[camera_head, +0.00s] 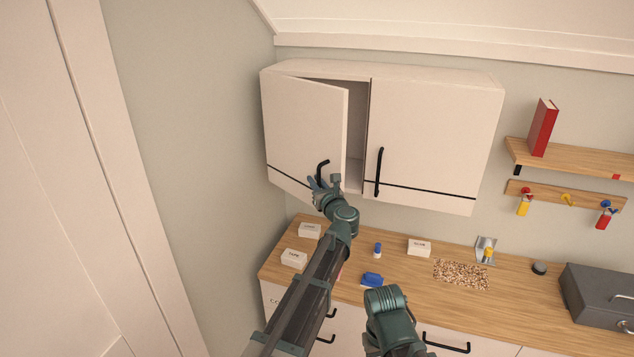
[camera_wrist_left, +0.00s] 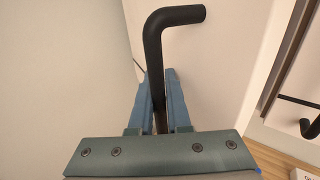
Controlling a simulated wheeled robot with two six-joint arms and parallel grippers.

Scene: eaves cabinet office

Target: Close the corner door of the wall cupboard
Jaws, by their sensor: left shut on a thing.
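The white wall cupboard (camera_head: 436,85) hangs in the corner above the counter. Its left, corner door (camera_head: 303,122) stands partly open, with a dark gap along its right edge showing the inside. Its right door (camera_head: 430,140) is shut. My left gripper (camera_head: 316,183) is at the black bar handle (camera_head: 322,168) of the corner door. In the left wrist view the blue fingers (camera_wrist_left: 158,100) are shut on the lower part of this handle (camera_wrist_left: 175,17), whose bent top sticks out above them. My right arm shows at the bottom, but its fingertips are not seen.
The wooden counter (camera_head: 400,262) below holds white boxes (camera_head: 294,258), a blue block (camera_head: 372,280), a small bottle (camera_head: 378,249) and a grey case (camera_head: 598,295). A shelf (camera_head: 570,156) with a red book (camera_head: 543,128) is at right. A wall (camera_head: 190,120) stands close on the left.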

